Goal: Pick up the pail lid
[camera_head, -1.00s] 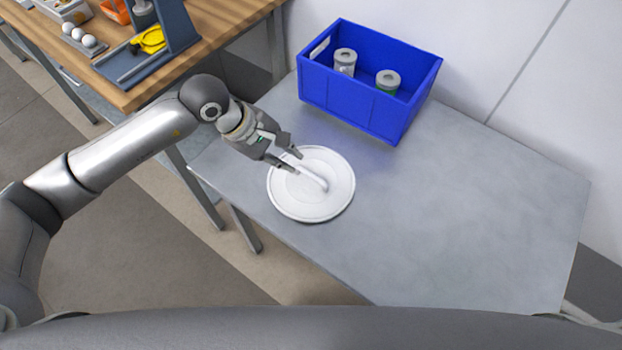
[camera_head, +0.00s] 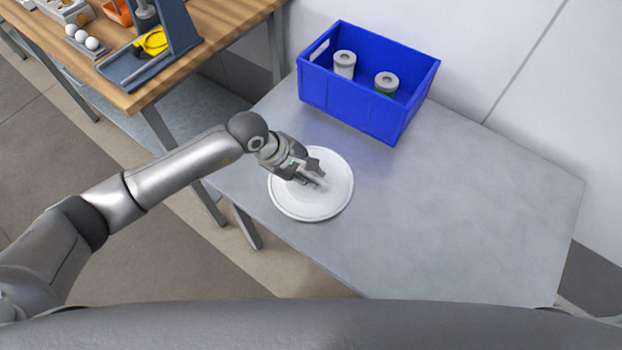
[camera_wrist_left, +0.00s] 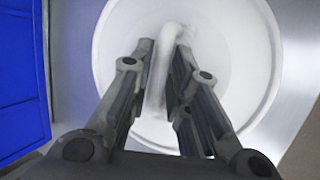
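The white round pail lid (camera_head: 335,197) lies flat on the grey metal table, near its left front edge. Its raised white bar handle shows in the left wrist view (camera_wrist_left: 163,68). My left gripper (camera_head: 316,176) is over the lid and partly covers the handle in the head view. In the left wrist view my left gripper (camera_wrist_left: 162,55) has its two fingers apart, one on each side of the handle. The left finger is very near the handle; I cannot tell whether it touches. My right gripper is not in view.
A blue crate (camera_head: 345,108) with two small canisters stands at the back of the grey table (camera_head: 450,210). The table's right side is clear. A wooden bench (camera_head: 215,22) with a yellow item and white balls is at the upper left.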

